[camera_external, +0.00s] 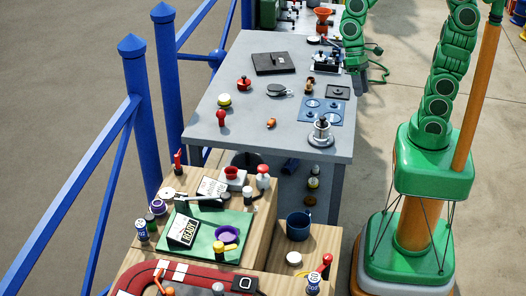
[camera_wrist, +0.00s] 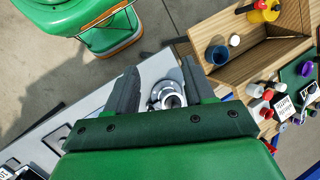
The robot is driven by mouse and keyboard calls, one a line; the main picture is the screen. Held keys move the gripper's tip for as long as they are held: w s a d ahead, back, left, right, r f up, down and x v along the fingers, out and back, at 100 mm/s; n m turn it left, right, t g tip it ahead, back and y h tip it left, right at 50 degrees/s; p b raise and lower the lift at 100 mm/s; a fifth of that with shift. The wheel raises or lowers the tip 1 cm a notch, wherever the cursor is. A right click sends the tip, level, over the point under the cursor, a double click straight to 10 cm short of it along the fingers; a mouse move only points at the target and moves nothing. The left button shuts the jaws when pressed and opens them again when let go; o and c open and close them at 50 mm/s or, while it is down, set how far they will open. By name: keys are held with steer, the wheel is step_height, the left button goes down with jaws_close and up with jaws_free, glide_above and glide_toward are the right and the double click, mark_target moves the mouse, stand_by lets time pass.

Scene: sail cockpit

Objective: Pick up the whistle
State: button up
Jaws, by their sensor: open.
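A small orange piece (camera_external: 271,123), which looks most like the whistle, lies on the grey table (camera_external: 240,143) in the external view. It is too small to be sure of its shape. I cannot make it out in the wrist view, where my gripper body covers much of the table. My gripper (camera_wrist: 161,67) is open in the wrist view, with nothing held. A silver round fitting (camera_wrist: 168,93) on the table shows beyond and between the fingers. My gripper's fingers cannot be made out in the external view.
The silver fitting (camera_external: 321,134) stands at the table's near right corner, beside blue plates (camera_external: 322,109). A red knob (camera_external: 221,118) and a yellow-white knob (camera_external: 224,100) stand left of the orange piece. Wooden boxes with a blue mug (camera_external: 298,225) are in front. Blue railing (camera_external: 140,130) runs left.

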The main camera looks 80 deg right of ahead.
steer(key=w+a+f+m+y, duration=0.15)
steer(key=w+m+y, duration=0.25)
steer(key=w, duration=0.6)
steer(key=m+t+y, duration=0.5)
steer(key=m+t, duration=0.1)
steer(key=m, duration=0.7)
glide_toward(272, 119)
steer(key=shift+w+a, duration=0.3)
steer(key=shift+a, duration=0.4)
steer(key=shift+f+x, duration=0.15)
steer(key=shift+x, duration=1.8)
steer(key=shift+f+x, duration=0.15)
steer(key=shift+x, duration=1.75)
steer(key=shift+s, duration=0.15)
jaws_close()
